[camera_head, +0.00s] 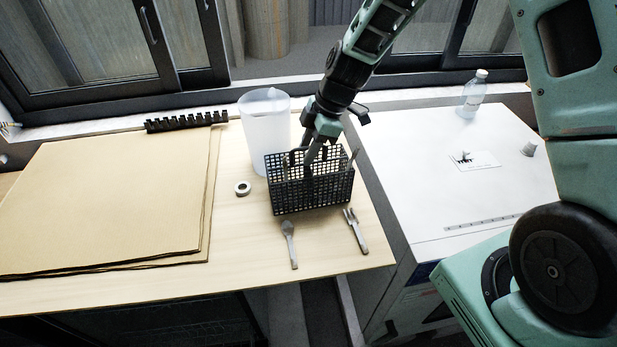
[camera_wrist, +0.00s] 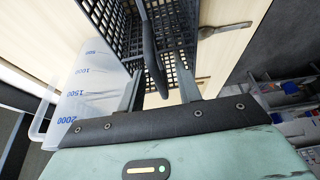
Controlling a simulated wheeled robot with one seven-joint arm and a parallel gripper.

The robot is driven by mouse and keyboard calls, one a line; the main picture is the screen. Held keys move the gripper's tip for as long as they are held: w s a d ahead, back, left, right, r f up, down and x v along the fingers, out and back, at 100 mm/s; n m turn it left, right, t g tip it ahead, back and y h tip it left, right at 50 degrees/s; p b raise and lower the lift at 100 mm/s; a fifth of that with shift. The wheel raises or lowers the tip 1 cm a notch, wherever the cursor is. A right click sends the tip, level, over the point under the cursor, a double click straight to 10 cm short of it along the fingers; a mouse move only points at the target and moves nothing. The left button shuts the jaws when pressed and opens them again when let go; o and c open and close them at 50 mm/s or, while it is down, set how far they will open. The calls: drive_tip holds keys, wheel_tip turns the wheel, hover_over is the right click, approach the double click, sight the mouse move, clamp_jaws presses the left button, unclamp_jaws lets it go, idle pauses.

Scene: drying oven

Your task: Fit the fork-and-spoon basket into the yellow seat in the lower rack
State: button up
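The dark grey grid basket (camera_head: 312,194) stands upright on the wooden worktop with a handle over its middle; some cutlery seems to stand in it. My gripper (camera_head: 311,158) points down at the handle from above. In the wrist view the fingers (camera_wrist: 160,75) are apart, one on each side of the dark handle (camera_wrist: 152,50), with visible gaps. A spoon (camera_head: 289,240) and a fork (camera_head: 355,230) lie on the worktop in front of the basket. The yellow seat and the lower rack are not in view.
A translucent jug (camera_head: 264,125) stands close behind the basket; a tape roll (camera_head: 242,188) lies left of it. Brown boards (camera_head: 110,195) cover the left worktop, with a black strip (camera_head: 187,122) behind. A white cabinet top (camera_head: 420,150) at right carries a bottle (camera_head: 473,95).

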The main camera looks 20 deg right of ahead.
clamp_jaws()
drive_tip(key=shift+r, duration=0.15)
